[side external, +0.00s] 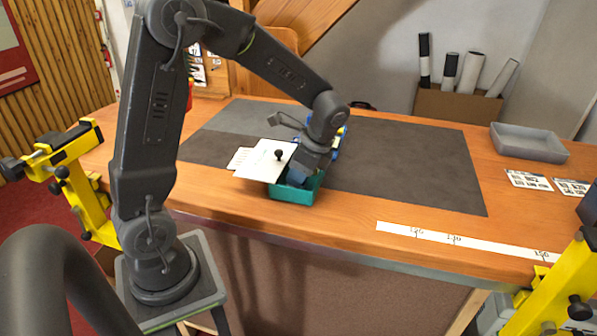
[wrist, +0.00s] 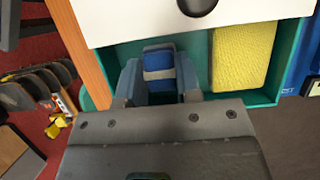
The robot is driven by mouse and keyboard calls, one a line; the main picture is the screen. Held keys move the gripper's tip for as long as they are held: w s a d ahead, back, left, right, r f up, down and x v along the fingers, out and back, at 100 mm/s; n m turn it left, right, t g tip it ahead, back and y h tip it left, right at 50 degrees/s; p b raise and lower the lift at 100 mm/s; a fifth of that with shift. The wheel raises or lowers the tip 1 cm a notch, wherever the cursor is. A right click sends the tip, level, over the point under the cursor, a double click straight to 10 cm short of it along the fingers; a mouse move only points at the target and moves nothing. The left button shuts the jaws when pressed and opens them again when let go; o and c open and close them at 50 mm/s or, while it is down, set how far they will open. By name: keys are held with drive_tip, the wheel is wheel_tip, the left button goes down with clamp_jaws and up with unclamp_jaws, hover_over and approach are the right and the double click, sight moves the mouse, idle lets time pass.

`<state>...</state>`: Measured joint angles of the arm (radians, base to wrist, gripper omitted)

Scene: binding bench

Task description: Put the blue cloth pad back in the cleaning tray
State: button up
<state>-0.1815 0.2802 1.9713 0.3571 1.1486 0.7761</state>
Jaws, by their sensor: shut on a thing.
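The blue cloth pad (wrist: 158,66), with a pale band across it, is between the fingers of my gripper (wrist: 157,82) in the wrist view. My gripper (side external: 298,177) is shut on the pad and points down at the teal cleaning tray (side external: 292,194) near the bench's front edge. The fingertips sit within the tray's outline, at its left part in the wrist view. A yellow sponge (wrist: 243,55) lies in the tray's other part. The pad is hidden by the gripper in the side view, and I cannot tell whether it touches the tray floor.
A white plate (side external: 263,161) with a black knob (side external: 278,154) overlaps the tray's left side. Blue and yellow items (side external: 338,140) stand behind the gripper. A grey bin (side external: 528,145) is at the back right. The dark mat (side external: 410,160) is mostly clear.

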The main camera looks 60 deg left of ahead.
drive_tip(key=shift+f, duration=0.1)
drive_tip(key=o, duration=0.9)
drive_tip(key=shift+c, duration=0.2)
drive_tip(key=v, duration=1.1)
drive_tip(key=s+d+r+n+t+h, duration=0.1)
drive_tip(key=s+d+n+t, duration=0.3)
drive_tip(key=s, duration=0.3)
drive_tip(key=s+d+r+n+t+h, duration=0.1)
drive_tip(key=s+d+n+t, duration=0.3)
drive_tip(key=s, duration=0.4)
drive_tip(key=shift+d+r+n+t+h, duration=0.2)
drive_tip(key=shift+d+n+t+h, duration=0.2)
drive_tip(key=shift+n+h, duration=0.15)
drive_tip(key=shift+s, duration=0.1)
